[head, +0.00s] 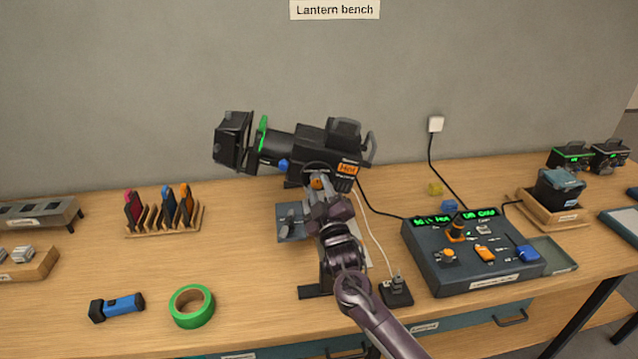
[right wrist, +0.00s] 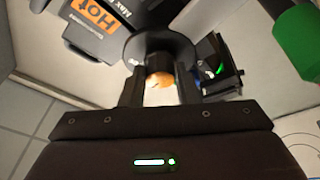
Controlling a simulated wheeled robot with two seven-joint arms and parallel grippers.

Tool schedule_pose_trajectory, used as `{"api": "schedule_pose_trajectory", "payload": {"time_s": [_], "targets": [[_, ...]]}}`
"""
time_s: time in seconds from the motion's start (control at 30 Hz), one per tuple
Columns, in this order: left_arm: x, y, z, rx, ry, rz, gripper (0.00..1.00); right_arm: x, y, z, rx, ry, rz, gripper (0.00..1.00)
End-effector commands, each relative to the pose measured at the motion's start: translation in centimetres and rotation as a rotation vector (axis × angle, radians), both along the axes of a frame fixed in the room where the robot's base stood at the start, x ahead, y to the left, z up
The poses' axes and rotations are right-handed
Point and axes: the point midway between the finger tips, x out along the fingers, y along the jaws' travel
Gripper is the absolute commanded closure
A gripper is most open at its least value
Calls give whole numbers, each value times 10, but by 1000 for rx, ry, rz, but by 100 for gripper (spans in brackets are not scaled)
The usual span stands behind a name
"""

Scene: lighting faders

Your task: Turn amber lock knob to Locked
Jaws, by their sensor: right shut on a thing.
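The black stage lantern (head: 320,142) stands on the bench with an orange "Hot" label on its side. The small amber lock knob (head: 317,183) is low on the lantern, mostly covered by my right gripper (head: 318,190). In the right wrist view the amber knob (right wrist: 160,80) sits between the two dark fingers, in front of a round black disc (right wrist: 158,52). My right gripper (right wrist: 160,92) is shut on it. I cannot read any lock marking or the knob's angle. My left gripper is not in view.
A control desk (head: 480,255) with amber and blue controls stands on the right. A socket block (head: 396,291) and cables lie near my right arm. Green tape (head: 191,306), a blue torch (head: 117,307) and a filter rack (head: 163,228) are on the left.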

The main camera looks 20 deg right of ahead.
Motion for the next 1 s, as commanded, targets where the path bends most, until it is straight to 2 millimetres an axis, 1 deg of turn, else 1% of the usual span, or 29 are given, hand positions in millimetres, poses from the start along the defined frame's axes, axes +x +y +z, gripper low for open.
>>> {"api": "schedule_pose_trajectory", "payload": {"time_s": [0.03, 0.5, 0.8, 1.0], "targets": [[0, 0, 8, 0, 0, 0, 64, 0, -1, 4, -44, 20, 1, 94], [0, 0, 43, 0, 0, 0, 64, -1, -3, 8, -449, 196, 1, 94], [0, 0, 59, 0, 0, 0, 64, -1, -3, 8, -655, 285, 3, 94], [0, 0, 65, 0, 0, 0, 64, -1, -3, 8, -739, 322, 2, 94]]}}
